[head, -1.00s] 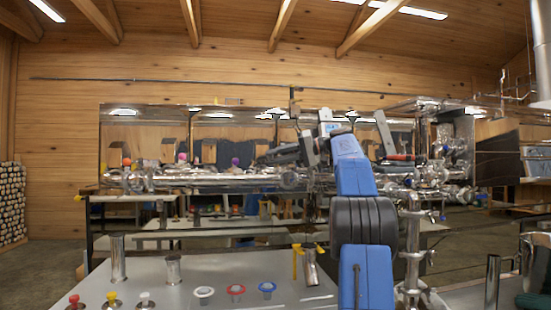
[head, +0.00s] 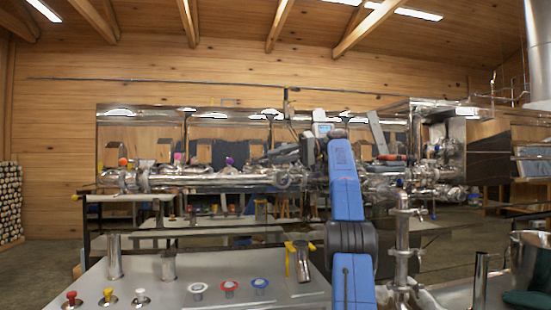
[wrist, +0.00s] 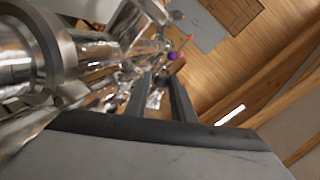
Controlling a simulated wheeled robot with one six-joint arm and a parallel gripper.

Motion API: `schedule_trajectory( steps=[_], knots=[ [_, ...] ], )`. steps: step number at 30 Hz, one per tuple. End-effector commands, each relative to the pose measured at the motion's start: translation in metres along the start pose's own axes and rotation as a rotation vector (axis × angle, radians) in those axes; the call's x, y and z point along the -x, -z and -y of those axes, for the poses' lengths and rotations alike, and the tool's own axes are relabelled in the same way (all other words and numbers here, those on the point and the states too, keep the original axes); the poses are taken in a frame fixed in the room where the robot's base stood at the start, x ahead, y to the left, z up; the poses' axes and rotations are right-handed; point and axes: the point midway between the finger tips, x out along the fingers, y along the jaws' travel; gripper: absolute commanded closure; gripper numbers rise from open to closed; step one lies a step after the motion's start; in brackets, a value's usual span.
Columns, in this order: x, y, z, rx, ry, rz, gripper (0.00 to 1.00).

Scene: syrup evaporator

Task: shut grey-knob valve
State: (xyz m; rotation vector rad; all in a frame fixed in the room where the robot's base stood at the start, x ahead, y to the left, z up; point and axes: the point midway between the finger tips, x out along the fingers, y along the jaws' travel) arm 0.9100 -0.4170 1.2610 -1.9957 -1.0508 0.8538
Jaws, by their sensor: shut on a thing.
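My gripper (head: 268,158) reaches left from my blue arm, over the long shiny pipe run of the evaporator. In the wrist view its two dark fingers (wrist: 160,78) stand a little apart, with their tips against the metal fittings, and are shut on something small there. The grey knob itself is largely hidden by the fingers, and I cannot make out its angle. A purple knob (head: 230,161) stands just left of the gripper, and it also shows beyond the fingertips in the wrist view (wrist: 172,57).
A pink knob (head: 178,158) and an orange-red knob (head: 123,162) stand further left on the pipes. A grey panel (head: 215,280) in front carries coloured knobs and rings. A vertical steel pipe (head: 403,235) rises close to the right of my arm.

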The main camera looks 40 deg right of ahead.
Motion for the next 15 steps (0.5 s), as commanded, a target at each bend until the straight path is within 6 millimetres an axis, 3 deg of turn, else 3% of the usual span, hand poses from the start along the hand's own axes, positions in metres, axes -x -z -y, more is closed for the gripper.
schedule_trajectory(
  steps=[14,15],
  knots=[
    [0.0016,0.0013,0.0051,0.011,0.004,-0.005,1.0],
    [0.0016,0.0013,0.0052,0.011,0.004,-0.005,0.73]
  ],
)
